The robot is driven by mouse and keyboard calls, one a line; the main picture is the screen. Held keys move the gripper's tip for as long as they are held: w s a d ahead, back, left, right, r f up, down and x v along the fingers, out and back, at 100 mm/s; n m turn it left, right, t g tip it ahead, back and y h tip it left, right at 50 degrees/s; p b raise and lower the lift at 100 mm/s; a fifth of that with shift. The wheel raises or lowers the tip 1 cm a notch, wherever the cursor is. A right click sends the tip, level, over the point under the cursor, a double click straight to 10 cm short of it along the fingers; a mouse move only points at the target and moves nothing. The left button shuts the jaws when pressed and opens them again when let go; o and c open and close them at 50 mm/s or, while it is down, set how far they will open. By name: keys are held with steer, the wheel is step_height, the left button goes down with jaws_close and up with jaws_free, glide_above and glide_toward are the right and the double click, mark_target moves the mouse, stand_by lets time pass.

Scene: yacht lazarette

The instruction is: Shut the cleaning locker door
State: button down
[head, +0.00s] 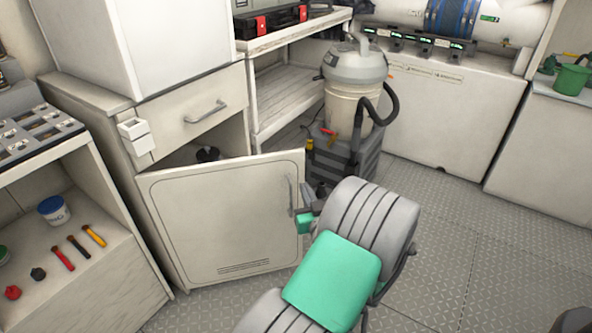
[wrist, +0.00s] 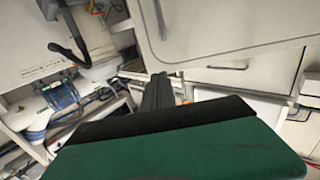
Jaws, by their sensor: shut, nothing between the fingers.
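The cleaning locker door (head: 225,222) is a cream panel with vent slots low down, standing open and swung out from the white cabinet. Its upright bar handle (head: 290,194) is near the free edge. My gripper (head: 296,211) is shut and empty beside the handle end of the door; I cannot tell whether it touches. In the wrist view, my dark fingers (wrist: 158,92) point past the door panel (wrist: 225,28), which fills the upper right. The locker opening (head: 205,153) shows above the door with a dark object inside; most of the interior is hidden.
A closed drawer (head: 192,110) is above the opening. A wet vacuum (head: 354,80) stands on a dark crate (head: 345,160) right behind the door. A shelf unit (head: 75,210) with tools is at the left. The floor (head: 455,235) at the right is clear.

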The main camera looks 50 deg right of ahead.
mark_target(293, 163)
steer(key=x, duration=1)
steer(key=shift+w+d, duration=0.1)
steer(key=shift+w, duration=0.2)
